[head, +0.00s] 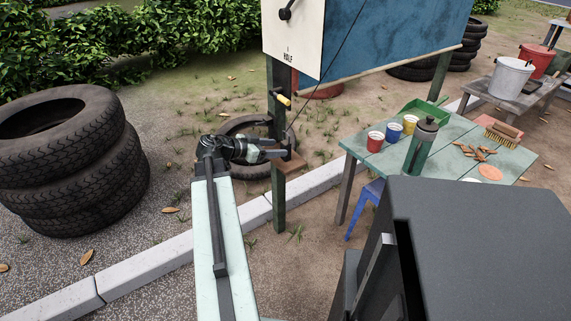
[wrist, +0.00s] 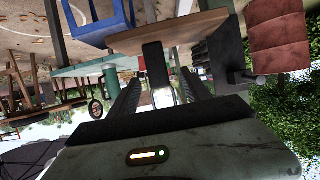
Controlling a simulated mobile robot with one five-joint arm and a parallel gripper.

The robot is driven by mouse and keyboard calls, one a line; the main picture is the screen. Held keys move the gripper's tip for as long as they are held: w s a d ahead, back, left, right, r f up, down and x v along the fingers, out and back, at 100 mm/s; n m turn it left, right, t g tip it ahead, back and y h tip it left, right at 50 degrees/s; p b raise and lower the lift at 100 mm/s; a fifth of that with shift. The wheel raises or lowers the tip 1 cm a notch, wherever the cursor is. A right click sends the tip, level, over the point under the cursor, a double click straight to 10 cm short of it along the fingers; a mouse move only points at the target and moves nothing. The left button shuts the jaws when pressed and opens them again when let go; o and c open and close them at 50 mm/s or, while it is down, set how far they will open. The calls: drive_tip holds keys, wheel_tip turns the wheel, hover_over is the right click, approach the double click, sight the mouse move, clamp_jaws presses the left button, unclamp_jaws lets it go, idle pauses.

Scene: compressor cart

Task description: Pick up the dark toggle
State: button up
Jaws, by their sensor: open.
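The dark toggle (wrist: 155,65) shows in the wrist view as a dark upright bar against a small brown wooden shelf (wrist: 165,32), which also shows in the head view (head: 291,164). That wrist picture is upside down. My gripper (wrist: 155,92) is open, with one dark finger on each side of the toggle. I cannot tell whether either finger touches it. A pale bright patch shows near the toggle's free end. In the head view my gripper (head: 279,153) is at the shelf by the green post, and it largely hides the toggle.
The green post (head: 279,205) carries the shelf and a yellow-handled crank (head: 283,99). A blue-and-white board (head: 390,35) is above. A green table (head: 455,150) with cups and a flask stands right, a blue stool (head: 366,205) below it. Stacked tyres (head: 75,165) stand left.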

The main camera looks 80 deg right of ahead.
drive_tip(key=shift+s+r, duration=0.1)
drive_tip(key=shift+s, duration=0.1)
drive_tip(key=b+x, duration=0.3)
drive_tip(key=x, duration=0.5)
drive_tip(key=shift+w+a+r, duration=0.1)
clamp_jaws()
